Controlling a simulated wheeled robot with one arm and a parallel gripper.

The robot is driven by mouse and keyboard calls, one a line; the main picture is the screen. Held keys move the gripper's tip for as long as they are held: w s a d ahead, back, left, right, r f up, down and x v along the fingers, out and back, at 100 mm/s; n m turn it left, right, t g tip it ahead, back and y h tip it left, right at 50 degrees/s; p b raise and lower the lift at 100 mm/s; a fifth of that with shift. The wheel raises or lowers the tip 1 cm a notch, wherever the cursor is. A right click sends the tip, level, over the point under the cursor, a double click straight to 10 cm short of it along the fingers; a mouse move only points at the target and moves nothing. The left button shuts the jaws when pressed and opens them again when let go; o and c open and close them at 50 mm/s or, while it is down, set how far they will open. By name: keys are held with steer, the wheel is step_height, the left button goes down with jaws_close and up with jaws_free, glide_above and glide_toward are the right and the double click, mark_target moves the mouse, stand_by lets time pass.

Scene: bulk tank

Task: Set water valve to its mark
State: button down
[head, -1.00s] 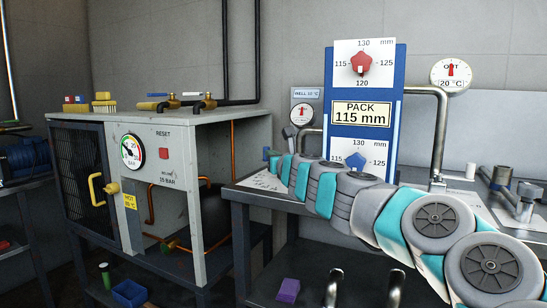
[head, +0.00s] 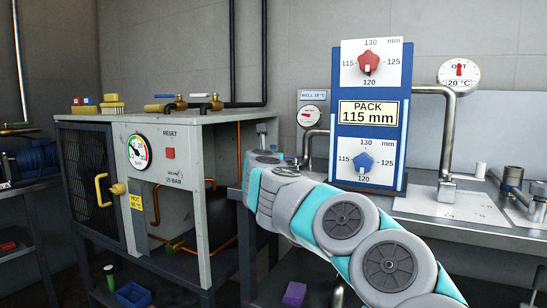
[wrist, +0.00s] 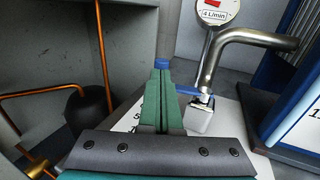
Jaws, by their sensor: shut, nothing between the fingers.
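In the wrist view, a blue lever (wrist: 187,92) sticks out left from the pipe fitting (wrist: 201,118), just right of my gripper's green fingers. A blue piece (wrist: 161,62) shows just beyond the fingertips; whether it belongs to the lever is hidden. My gripper (wrist: 161,73) is shut and empty; I cannot tell whether it touches the lever. A white plate (wrist: 128,122) with partly hidden numbers lies below. A bent pipe (wrist: 245,38) rises from the fitting, beside a round L/min meter (wrist: 214,11). The meter also shows in the head view (head: 311,116).
The grey cabinet (head: 195,150) with a pressure gauge (head: 138,151) stands left. A blue board (head: 366,140) with a red knob (head: 368,62) and blue knob (head: 363,162) stands right. In the wrist view, a dark round vessel and copper pipes are at left.

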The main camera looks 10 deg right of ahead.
steer(key=shift+w+m+g+h, duration=0.25)
steer(key=shift+w+m+h, duration=0.25)
steer(key=shift+h, duration=0.3)
steer(key=shift+w+m+g+h, duration=0.25)
steer(key=shift+m+h, duration=0.35)
steer(key=shift+h, duration=0.2)
steer(key=shift+w+h+p, duration=0.1)
steer(key=shift+h+p, duration=0.2)
